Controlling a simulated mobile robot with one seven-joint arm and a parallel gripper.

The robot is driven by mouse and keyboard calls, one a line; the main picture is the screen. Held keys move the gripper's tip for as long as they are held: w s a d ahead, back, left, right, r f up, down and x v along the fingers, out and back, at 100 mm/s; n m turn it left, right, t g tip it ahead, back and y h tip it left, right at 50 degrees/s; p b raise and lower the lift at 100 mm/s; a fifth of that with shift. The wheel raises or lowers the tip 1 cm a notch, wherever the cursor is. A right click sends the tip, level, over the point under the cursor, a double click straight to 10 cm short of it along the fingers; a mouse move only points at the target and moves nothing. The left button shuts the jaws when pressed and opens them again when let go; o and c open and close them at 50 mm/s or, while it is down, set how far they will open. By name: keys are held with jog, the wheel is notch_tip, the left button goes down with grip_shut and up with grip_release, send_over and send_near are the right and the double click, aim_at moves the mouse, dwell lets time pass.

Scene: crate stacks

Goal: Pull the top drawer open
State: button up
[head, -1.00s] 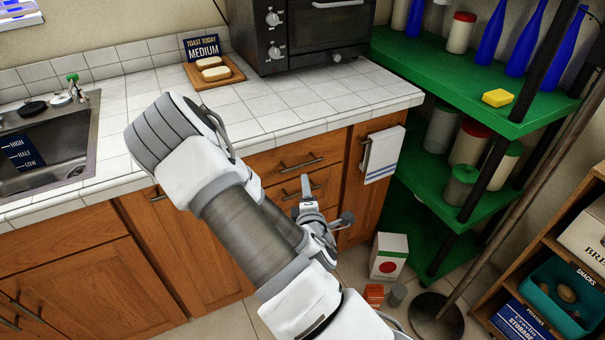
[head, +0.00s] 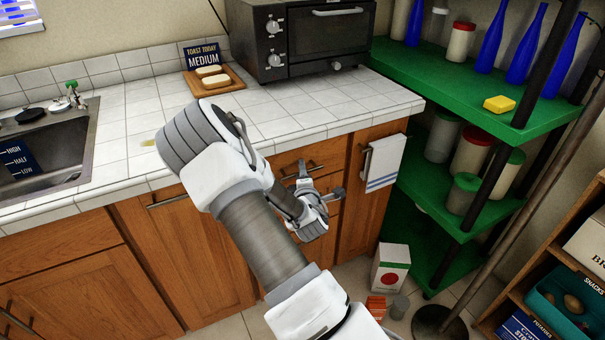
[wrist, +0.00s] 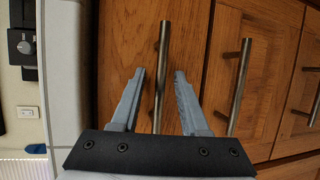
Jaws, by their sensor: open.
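The wooden top drawer (head: 333,158) is just under the white tiled counter and looks shut. Its metal bar handle (wrist: 164,60) stands between the two fingers of my gripper (wrist: 160,75) in the wrist view. The fingers are open, one on each side of the handle, with gaps showing; how deep the handle lies between them I cannot tell. In the head view my gripper (head: 320,180) is in front of the drawers, and my arm and gripper hide part of them. The lower drawer's handle (wrist: 239,88) is right of my fingers in the wrist view.
The counter edge (head: 340,126) overhangs close above the drawer. A striped towel (head: 385,163) hangs on the cabinet door to the right. A green shelf unit (head: 450,85) stands beyond it. A white carton (head: 391,268) and a small orange box (head: 376,306) are on the floor.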

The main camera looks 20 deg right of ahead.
grip_shut()
dwell(1.4)
